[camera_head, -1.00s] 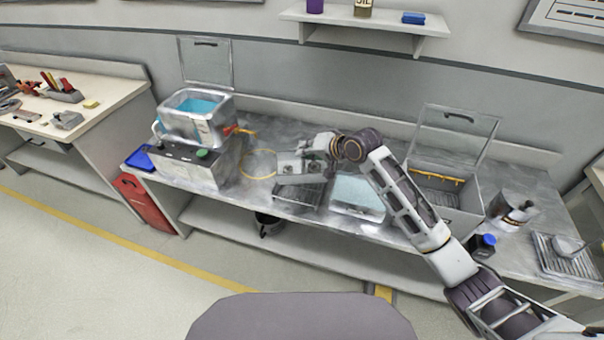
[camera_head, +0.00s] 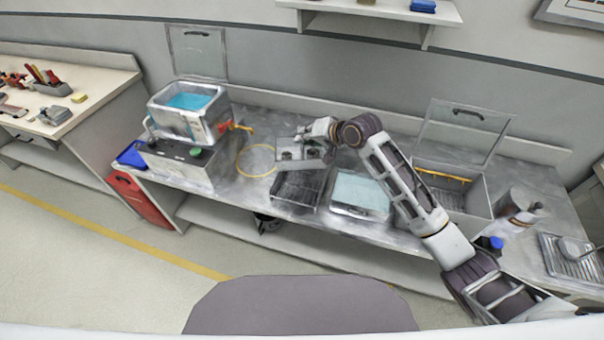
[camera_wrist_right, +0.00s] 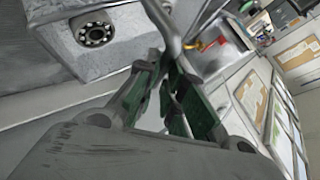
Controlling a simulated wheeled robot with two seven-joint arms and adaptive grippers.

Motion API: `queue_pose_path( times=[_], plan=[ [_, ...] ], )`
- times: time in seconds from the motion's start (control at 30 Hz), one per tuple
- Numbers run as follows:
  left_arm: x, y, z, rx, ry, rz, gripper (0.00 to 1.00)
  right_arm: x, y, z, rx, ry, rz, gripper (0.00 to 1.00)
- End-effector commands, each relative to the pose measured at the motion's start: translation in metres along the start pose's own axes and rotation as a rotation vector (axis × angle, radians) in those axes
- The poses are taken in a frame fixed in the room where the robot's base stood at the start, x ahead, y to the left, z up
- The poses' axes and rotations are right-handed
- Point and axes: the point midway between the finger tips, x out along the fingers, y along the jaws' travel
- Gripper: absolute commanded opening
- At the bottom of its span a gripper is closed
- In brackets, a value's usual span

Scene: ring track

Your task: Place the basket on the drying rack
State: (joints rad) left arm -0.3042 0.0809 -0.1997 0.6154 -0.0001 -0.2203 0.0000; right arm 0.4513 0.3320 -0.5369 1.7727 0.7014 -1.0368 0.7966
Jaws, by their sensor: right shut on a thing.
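My right gripper (camera_head: 322,133) is shut on the handle of the grey metal basket (camera_head: 290,158) and holds it above the bench. In the right wrist view the green-padded fingers (camera_wrist_right: 172,82) close on the thin handle, and the basket (camera_wrist_right: 135,28) hangs at the upper left with a round bearing (camera_wrist_right: 96,34) in it. A dark slatted rack (camera_head: 297,192), which looks like the drying rack, lies on the bench just in front of and below the basket. The basket hides its back edge. My left gripper is not in view.
An ultrasonic-type tank (camera_head: 180,128) with blue liquid stands left, beside a yellow ring (camera_head: 243,172). A shallow pale-blue tray (camera_head: 360,193) sits right of the rack. An open-lidded bin (camera_head: 475,198), a metal pot (camera_head: 512,205) and a ribbed tray (camera_head: 562,268) are farther right.

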Motion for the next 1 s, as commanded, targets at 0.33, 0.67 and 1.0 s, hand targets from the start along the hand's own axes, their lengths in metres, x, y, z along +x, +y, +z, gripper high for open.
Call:
queue_pose_path(
  times=[0.33,0.67,1.0],
  plan=[
    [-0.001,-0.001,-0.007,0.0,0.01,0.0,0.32,0.02,0.024,0.016,0.001,0.0,0.0,0.0],
    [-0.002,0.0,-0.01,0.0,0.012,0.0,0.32,0.035,0.04,0.027,-0.001,0.002,-0.002,0.0],
    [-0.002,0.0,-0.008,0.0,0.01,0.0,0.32,0.036,0.041,0.028,0.0,0.002,-0.002,0.0]
  ],
)
